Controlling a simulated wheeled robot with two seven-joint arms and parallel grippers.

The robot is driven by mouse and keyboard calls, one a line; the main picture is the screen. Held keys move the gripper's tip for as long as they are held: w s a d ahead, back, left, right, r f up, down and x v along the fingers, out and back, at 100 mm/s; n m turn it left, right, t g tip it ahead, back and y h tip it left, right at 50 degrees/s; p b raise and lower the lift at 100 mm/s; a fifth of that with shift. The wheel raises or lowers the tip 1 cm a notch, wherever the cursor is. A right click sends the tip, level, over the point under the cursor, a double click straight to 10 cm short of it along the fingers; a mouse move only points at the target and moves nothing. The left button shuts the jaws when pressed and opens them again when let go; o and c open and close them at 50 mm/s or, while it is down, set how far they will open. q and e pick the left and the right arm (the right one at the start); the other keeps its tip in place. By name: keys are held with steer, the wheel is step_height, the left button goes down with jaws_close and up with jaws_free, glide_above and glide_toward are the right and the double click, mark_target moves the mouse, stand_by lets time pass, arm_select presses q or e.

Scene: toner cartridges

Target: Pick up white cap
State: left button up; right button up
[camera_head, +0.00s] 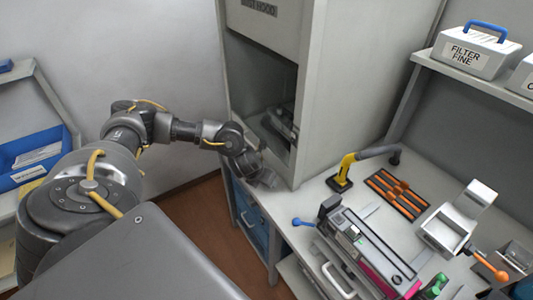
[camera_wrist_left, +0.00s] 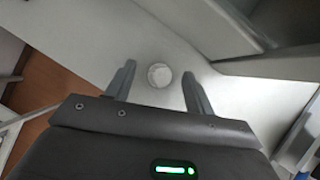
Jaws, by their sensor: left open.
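The white cap (camera_wrist_left: 160,75) is a small round disc lying on a light grey surface in the left wrist view. It sits just beyond and between the two fingertips of my left gripper (camera_wrist_left: 160,82). The fingers are spread apart with nothing between them. In the head view my left gripper (camera_head: 266,180) is by the front opening of the dust hood cabinet, low beside the bench corner. The cap cannot be made out there; the wrist may hide it. My right gripper is in neither view.
The dust hood (camera_head: 318,75) has side walls and a dark object inside its opening. A toner cartridge (camera_head: 365,250) lies in a fixture on the bench. A yellow nozzle (camera_head: 344,170) and an orange-marked dark tray (camera_head: 397,193) stand nearby. A blue bin (camera_head: 28,158) is at the left.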

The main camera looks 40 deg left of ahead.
arm_select(q)
steer(key=shift+f, duration=0.1)
steer(key=c, duration=1)
steer(key=shift+c, duration=0.2)
steer(key=shift+r, duration=0.7)
steer(key=shift+w+r+b, duration=0.1)
steer(key=shift+r+b, duration=0.25)
steer(key=shift+r, duration=0.4)
steer(key=s+d+r+p, duration=0.2)
steer(key=s+r+p, duration=0.2)
steer(key=s+r, duration=0.1)
steer(key=s+d+r+p, duration=0.2)
steer(key=s+r, duration=0.3)
steer(key=s, duration=0.3)
steer(key=shift+s+d+p, duration=0.25)
steer(key=shift+d+p, duration=0.05)
steer(key=shift+p, duration=0.6)
